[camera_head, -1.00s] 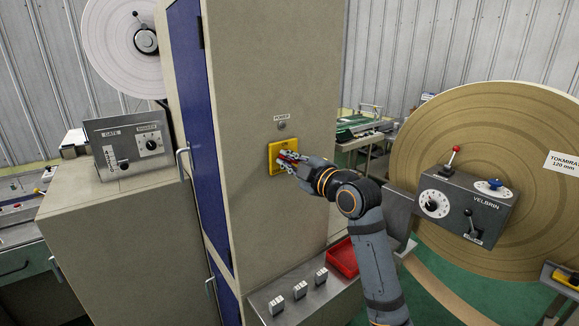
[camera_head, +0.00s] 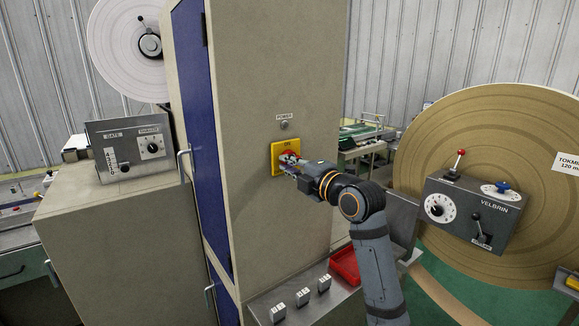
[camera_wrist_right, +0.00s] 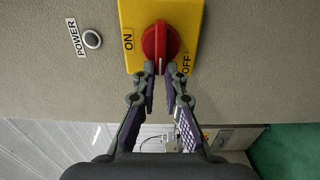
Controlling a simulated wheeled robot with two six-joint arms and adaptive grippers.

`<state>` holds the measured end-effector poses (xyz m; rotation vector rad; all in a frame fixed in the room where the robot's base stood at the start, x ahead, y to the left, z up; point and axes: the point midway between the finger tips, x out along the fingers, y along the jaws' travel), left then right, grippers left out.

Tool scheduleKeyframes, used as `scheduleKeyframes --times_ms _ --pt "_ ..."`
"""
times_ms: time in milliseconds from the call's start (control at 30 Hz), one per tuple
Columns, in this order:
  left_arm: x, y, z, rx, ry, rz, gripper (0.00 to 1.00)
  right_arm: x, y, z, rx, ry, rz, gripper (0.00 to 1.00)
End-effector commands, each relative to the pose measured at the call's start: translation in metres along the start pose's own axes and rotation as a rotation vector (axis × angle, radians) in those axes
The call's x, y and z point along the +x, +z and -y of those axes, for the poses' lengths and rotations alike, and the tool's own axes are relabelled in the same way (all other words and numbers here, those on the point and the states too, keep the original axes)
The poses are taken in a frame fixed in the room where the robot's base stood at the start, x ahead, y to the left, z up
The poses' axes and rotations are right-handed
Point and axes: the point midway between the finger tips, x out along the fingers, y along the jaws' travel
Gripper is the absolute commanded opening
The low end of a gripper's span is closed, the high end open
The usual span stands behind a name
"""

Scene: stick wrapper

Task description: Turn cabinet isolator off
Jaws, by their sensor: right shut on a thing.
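The cabinet isolator is a red knob (camera_wrist_right: 160,45) on a yellow plate (camera_head: 276,163) on the beige cabinet front. In the right wrist view the plate (camera_wrist_right: 185,15) is marked ON at the knob's left and OFF at its lower right. The knob's white line runs straight down in that view, between the two labels. My right gripper (camera_head: 292,160) reaches the knob from the right. Its fingertips (camera_wrist_right: 161,70) are closed on either side of the knob's lower end and partly hide it. My left gripper is not in view.
A POWER lamp (camera_head: 284,125) sits above the plate. A large roll (camera_head: 480,130) with a grey control box (camera_head: 470,210) stands at the right.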

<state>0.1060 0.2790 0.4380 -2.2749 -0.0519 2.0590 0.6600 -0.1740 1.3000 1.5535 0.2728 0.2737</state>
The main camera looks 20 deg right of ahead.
Motion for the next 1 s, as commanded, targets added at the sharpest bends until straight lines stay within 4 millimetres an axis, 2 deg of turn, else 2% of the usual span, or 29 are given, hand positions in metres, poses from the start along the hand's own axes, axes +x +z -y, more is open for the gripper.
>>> scheduleKeyframes --times_ms 333,367,500,833,933,1000 --pt "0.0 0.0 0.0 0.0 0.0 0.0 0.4 0.0 0.0 0.002 0.001 -0.005 -0.001 0.0" --pt "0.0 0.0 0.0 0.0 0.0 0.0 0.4 0.0 0.0 0.002 0.001 -0.005 -0.001 0.14" --pt "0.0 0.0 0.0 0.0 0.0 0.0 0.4 0.0 0.0 0.002 0.001 -0.003 -0.001 0.33" --pt "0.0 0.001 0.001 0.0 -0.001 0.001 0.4 -0.003 0.0 0.001 0.0 -0.001 0.001 0.33" --pt "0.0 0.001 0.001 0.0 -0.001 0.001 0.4 -0.015 0.002 0.001 -0.004 0.0 0.004 0.33" --pt "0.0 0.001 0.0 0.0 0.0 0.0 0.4 -0.029 0.001 0.001 -0.007 -0.002 0.003 0.33"
